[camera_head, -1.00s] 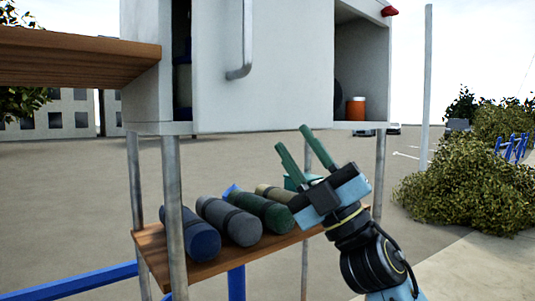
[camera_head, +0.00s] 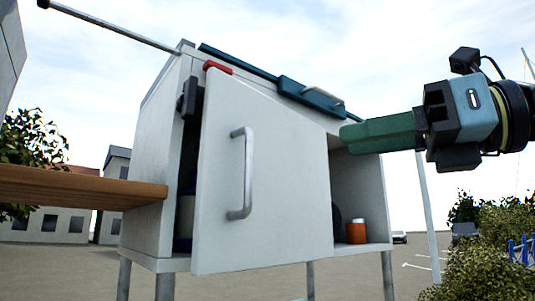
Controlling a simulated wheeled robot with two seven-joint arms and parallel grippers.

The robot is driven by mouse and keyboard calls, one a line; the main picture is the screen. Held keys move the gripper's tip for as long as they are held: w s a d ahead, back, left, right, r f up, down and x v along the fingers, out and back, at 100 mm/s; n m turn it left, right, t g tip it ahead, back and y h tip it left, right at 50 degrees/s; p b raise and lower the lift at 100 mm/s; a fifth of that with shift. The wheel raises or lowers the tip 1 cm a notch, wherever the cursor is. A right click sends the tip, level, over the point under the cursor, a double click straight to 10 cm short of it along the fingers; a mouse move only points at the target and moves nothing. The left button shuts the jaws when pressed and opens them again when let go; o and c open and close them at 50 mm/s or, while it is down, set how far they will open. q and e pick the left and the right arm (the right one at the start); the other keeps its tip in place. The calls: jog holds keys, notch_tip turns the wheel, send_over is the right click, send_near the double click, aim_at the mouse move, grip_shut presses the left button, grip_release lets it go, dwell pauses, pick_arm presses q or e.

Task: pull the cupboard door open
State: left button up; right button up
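The white cupboard (camera_head: 150,175) stands on metal legs. Its white door (camera_head: 285,180) stands ajar, with a dark gap along its left edge. The grey bar handle (camera_head: 247,173) is upright on the door's left half, and nothing touches it. My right gripper (camera_head: 345,136) is raised at the upper right and points left. Its green fingers are right of the handle and appear in front of the cupboard's top right part. They overlap in this view, so their opening cannot be told. Nothing held shows. My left gripper is out of view.
A wooden shelf (camera_head: 75,188) juts in at the left, against the cupboard's side. An orange jar (camera_head: 356,232) stands in the open right compartment. A teal case (camera_head: 310,95) with a grey handle is on top. Bushes (camera_head: 490,258) are at the lower right.

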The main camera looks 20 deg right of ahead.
jog(key=p+x, duration=0.2)
jog(key=x, duration=1.1)
jog(key=shift+w, duration=0.1)
jog(key=shift+c, duration=0.4)
grip_shut()
